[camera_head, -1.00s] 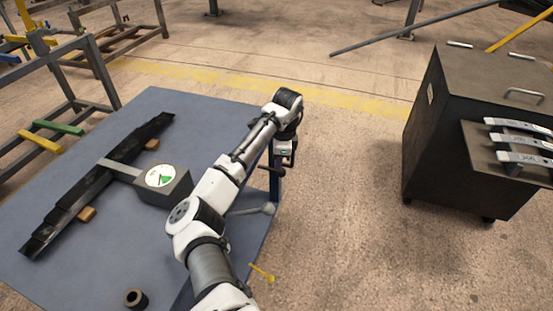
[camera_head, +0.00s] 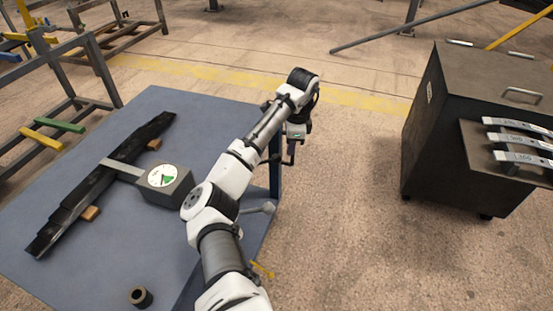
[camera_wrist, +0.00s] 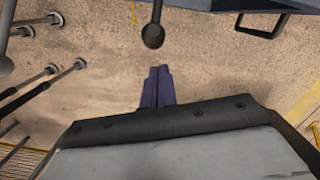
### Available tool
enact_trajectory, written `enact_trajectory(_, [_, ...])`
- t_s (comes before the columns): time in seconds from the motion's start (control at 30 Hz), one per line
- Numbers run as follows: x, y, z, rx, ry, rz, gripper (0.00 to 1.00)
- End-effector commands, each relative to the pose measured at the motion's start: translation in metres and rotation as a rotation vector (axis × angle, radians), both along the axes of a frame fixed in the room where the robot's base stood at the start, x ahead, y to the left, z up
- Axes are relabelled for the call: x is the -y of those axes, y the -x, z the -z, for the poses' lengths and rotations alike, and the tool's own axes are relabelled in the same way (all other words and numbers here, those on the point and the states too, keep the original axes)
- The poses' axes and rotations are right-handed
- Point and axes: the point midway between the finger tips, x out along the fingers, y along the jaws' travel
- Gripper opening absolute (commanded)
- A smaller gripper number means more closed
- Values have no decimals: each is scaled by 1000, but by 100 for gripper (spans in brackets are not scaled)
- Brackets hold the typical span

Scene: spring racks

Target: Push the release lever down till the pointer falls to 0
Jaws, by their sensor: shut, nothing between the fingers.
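My gripper (camera_head: 291,161) is shut and empty, beyond the lever and off the table's right side. Its closed fingers also show in the wrist view (camera_wrist: 157,72). The gauge box (camera_head: 164,186) has a white dial with a green area; the pointer's reading is too small to tell.
A dark leaf spring (camera_head: 100,188) lies on the blue table (camera_head: 190,110) with wooden blocks beside it. A short dark tube (camera_head: 141,297) stands near the front. A dark cabinet (camera_head: 430,150) with labelled strips is at right. Bare floor lies between table and cabinet.

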Motion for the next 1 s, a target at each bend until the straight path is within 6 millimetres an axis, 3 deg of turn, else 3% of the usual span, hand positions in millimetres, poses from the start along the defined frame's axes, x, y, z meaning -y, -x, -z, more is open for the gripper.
enact_trajectory(0.1, [3,-1,-34,6,-3,3,0])
enact_trajectory(0.4, [9,0,-80,3,-1,4,0])
enact_trajectory(1.0, [11,0,-89,1,2,4,0])
